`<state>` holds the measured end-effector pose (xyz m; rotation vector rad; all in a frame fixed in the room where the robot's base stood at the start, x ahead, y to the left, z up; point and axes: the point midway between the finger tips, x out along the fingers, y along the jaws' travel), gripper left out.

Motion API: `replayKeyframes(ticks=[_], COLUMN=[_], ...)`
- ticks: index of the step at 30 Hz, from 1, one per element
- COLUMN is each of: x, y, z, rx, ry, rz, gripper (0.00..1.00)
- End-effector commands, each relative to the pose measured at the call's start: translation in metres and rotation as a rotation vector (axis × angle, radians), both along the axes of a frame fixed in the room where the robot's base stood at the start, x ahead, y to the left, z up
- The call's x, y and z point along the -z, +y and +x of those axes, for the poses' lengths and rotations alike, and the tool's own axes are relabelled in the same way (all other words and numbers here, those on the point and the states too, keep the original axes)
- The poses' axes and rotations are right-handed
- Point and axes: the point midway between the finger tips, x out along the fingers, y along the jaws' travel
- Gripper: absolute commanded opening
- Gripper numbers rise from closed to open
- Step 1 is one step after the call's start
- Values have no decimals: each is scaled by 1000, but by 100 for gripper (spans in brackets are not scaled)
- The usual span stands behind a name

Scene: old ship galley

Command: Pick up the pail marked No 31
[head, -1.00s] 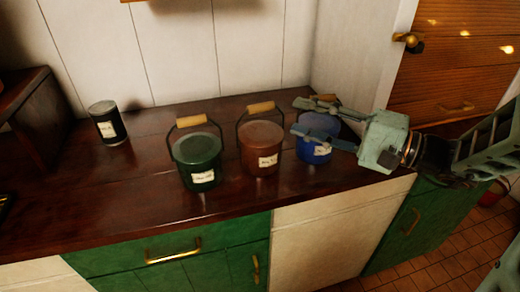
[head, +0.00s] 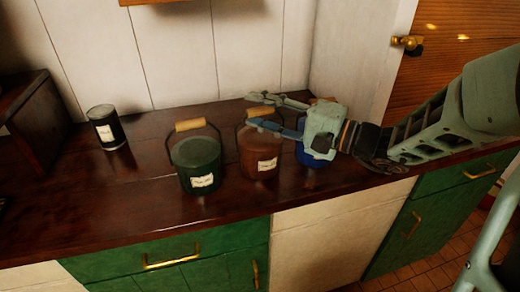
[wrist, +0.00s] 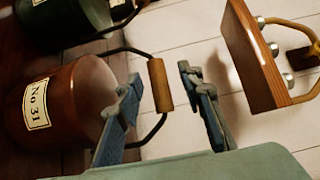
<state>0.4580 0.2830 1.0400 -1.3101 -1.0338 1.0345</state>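The brown pail (head: 258,152) stands upright on the counter between the green and blue pails. In the wrist view, its label (wrist: 37,105) reads No 31. Its wire handle is raised, with a wooden grip (wrist: 160,85) on top. My gripper (head: 252,110) is open at the height of that grip. In the wrist view, the wooden grip shows between the two fingers, closer to the left one, with a gap to the right one. I cannot tell whether a finger touches it. In the head view, a finger covers part of the handle.
A green pail (head: 196,160) stands left of the brown one. A blue pail (head: 310,155) stands to the right, partly behind my gripper. A black labelled can (head: 106,128) is at the back left. A wooden wall piece with knobs (wrist: 255,60) shows in the wrist view. The dark counter (head: 110,200) is clear in front.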

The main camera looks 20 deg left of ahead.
Motion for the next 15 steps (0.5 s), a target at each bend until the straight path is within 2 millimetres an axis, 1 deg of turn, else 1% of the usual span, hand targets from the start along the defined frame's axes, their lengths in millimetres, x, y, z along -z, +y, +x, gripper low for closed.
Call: replayKeyframes(ticks=[3,12,15], x=[0,0,0], y=[0,-1,-1], z=[0,0,0], rx=[0,0,1], ry=[0,0,0], rz=[0,0,0], gripper=[34,1,0])
